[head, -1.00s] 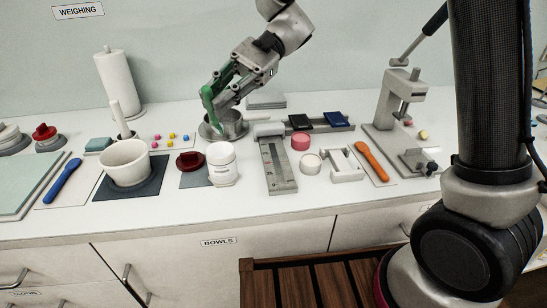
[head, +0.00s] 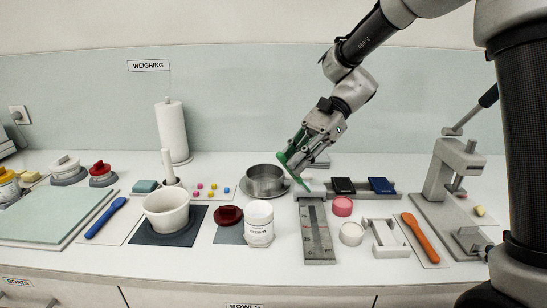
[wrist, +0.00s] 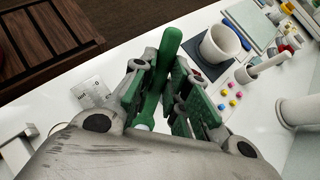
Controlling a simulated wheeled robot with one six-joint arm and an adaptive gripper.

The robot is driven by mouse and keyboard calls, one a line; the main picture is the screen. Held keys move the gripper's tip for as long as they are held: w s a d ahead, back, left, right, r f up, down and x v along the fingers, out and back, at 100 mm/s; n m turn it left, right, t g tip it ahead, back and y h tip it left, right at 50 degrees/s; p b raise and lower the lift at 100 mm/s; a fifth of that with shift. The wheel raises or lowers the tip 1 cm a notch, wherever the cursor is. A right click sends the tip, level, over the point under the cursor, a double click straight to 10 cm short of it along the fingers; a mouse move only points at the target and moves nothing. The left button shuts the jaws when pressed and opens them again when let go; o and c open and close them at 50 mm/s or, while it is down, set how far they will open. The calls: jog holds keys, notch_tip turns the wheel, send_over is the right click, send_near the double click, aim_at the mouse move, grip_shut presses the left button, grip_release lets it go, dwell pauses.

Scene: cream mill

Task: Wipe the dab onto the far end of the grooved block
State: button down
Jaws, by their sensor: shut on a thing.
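The grooved block (head: 318,243) is a long grey metal block with a dark scale, lying lengthwise on the counter in the head view. My gripper (head: 292,158) is shut on a green spatula (head: 284,157), which also shows between the fingers in the wrist view (wrist: 166,48). The spatula slants down to the right, and its low tip is close to the block's far end. I cannot tell whether it touches.
A steel bowl (head: 265,183) stands left of the block's far end. A white jar (head: 260,226) is to its left, a pink pot (head: 342,207) and a white pot (head: 351,234) to its right. A rack with dark pieces (head: 343,186) stands behind right.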

aim_at(295, 180)
jog(key=shift+w+d+f+m, duration=0.2)
jog(key=shift+w+f+m, duration=0.1)
jog(key=shift+w+m, duration=0.25)
jog(key=shift+s, duration=0.25)
jog(key=shift+f+m+t+h, duration=0.1)
jog(key=shift+m+t+h, duration=0.15)
jog(key=shift+t+h, duration=0.05)
jog(key=shift+f, duration=2.3)
jog(key=shift+f, duration=0.6)
jog(key=shift+r, duration=3)
